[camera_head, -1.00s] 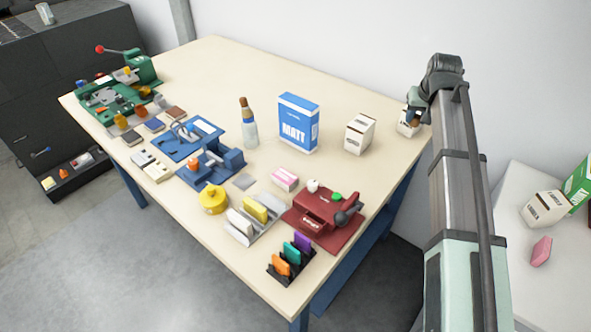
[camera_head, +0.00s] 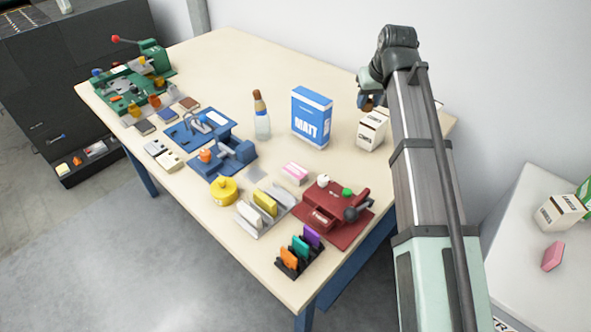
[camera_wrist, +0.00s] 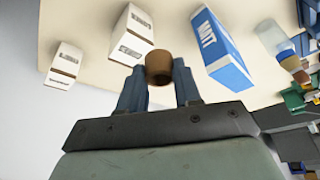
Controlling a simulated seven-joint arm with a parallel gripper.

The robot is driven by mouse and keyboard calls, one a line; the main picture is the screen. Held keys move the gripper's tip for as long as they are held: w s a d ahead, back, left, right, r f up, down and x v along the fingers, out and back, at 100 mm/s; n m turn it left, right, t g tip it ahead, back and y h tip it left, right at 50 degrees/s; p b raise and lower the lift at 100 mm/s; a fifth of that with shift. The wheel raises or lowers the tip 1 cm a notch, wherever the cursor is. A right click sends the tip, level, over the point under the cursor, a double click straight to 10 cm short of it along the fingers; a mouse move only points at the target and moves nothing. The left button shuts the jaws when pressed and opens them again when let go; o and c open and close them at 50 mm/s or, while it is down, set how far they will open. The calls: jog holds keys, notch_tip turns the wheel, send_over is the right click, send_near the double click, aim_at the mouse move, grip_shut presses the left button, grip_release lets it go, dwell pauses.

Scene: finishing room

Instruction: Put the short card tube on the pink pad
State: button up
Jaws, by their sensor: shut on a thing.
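The short card tube (camera_wrist: 159,66) is a brown cylinder held between the two blue fingers of my gripper (camera_wrist: 160,88). In the head view my gripper (camera_head: 368,98) is above the far right of the bench, just behind a white box, with the tube mostly hidden there. A pink-topped block (camera_head: 294,173) lies mid-bench beside the red device. A pink piece (camera_head: 552,255) lies on the white side table at the right. I cannot tell which of these is the pink pad.
White boxes (camera_head: 371,130) and the blue MATT box (camera_head: 311,117) stand near my gripper. The bench's back middle (camera_head: 225,60) is clear.

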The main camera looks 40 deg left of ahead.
jog(key=s+a+n, duration=0.1)
jog(key=s+a, duration=0.2)
jog(key=s, duration=0.3)
jog(key=s+a+n+g+y, duration=0.1)
jog(key=s+a+n, duration=0.15)
jog(key=s, duration=0.45)
jog(key=s+a+n, duration=0.1)
jog(key=s+a, duration=0.2)
jog(key=s, duration=0.3)
send_over(294, 168)
jog(key=d, duration=0.2)
notch_tip(294, 168, down, 4)
jog(key=shift+s+a+f, duration=0.15)
jog(key=shift+f, duration=2.65)
jog(key=shift+s+a+f, duration=0.1)
jog(key=shift+f, duration=2.7)
jog(key=shift+f, duration=0.1)
jog(key=o, duration=1)
jog(key=v, duration=1.2)
jog(key=shift+w+r, duration=0.2)
jog(key=shift+a, duration=0.1)
